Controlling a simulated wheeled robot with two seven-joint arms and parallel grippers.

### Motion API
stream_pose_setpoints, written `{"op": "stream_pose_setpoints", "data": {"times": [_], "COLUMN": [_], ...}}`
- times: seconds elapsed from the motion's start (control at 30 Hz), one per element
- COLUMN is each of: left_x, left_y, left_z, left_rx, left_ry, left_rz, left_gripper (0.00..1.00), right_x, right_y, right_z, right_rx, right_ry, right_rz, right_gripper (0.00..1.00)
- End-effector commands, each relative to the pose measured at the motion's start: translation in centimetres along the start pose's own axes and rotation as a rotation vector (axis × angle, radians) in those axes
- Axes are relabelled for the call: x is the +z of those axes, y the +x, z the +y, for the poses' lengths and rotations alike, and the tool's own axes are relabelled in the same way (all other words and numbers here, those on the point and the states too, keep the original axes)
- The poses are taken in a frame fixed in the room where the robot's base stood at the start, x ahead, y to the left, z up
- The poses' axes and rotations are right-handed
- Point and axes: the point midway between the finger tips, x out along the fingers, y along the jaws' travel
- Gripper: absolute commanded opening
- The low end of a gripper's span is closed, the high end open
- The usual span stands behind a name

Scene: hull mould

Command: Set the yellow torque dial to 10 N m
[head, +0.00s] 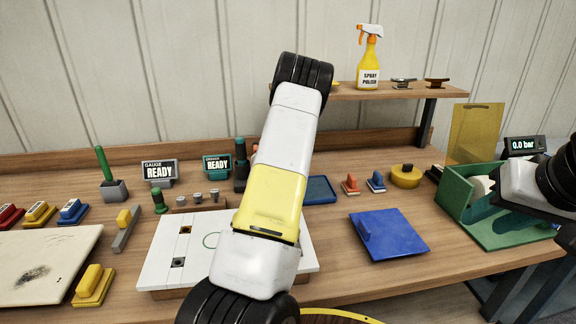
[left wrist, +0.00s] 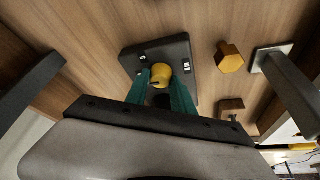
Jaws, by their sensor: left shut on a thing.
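The yellow torque dial (left wrist: 160,76) shows in the left wrist view, a round knob with a dark notch, on a dark plate (left wrist: 178,50) with small white labels. My left gripper (left wrist: 160,92) has its teal fingers on both sides of the dial and is shut on it. The dial's scale and setting cannot be read. In the head view my left arm stands across the middle and I cannot make out its fingers or the dial. My right gripper (head: 490,215) is at the right edge by the green crate; its finger gap is unclear.
The green crate (head: 455,195) stands at the right. A blue plate (head: 405,240) lies right of the white board (head: 165,250). Gauge (head: 159,172) and driver (head: 217,164) displays read READY. A shelf (head: 385,93) holds a spray bottle (head: 368,65).

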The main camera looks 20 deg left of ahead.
Motion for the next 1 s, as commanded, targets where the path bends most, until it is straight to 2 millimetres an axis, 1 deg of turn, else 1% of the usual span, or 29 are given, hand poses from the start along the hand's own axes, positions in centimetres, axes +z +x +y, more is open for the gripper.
{"op": "stream_pose_setpoints", "data": {"times": [0.27, 0.3, 0.37, 0.4, 0.63, 0.73, 0.87, 1.0], "left_x": [0.1, 0.1, 0.1, 0.1, 0.1, 0.1, 0.1, 0.1], "left_y": [0.0, 0.0, 0.0, 0.0, 0.0, -0.3, -2.0, -4.5], "left_z": [0.0, 0.0, 0.0, 0.0, 0.0, 0.0, 0.1, 0.1], "left_rx": [0.001, 0.0, 0.0, 0.0, 0.0, 0.001, 0.003, 0.004], "left_ry": [0.001, 0.001, 0.001, 0.001, 0.001, 0.001, 0.001, 0.001], "left_rz": [-0.002, -0.002, -0.002, -0.001, -0.001, -0.001, 0.0, 0.0], "left_gripper": [0.0, 0.37, 0.49, 0.5, 0.5, 0.5, 0.5, 0.5], "right_x": [0.0, 0.0, 0.0, 0.0, 0.0, 0.0, 0.0, 0.0], "right_y": [0.0, 0.0, 0.0, 0.0, 0.0, 0.0, 0.0, 0.0], "right_z": [0.0, 0.0, 0.0, 0.0, 0.0, 0.0, 0.0, 0.0], "right_rx": [0.0, 0.0, 0.0, 0.0, 0.0, 0.0, 0.0, 0.0], "right_ry": [0.0, 0.0, 0.0, 0.0, 0.0, 0.0, 0.0, 0.0], "right_rz": [0.0, 0.0, 0.0, 0.0, 0.0, 0.0, 0.0, 0.0], "right_gripper": [0.36, 0.36, 0.36, 0.36, 0.36, 0.36, 0.36, 0.36]}}
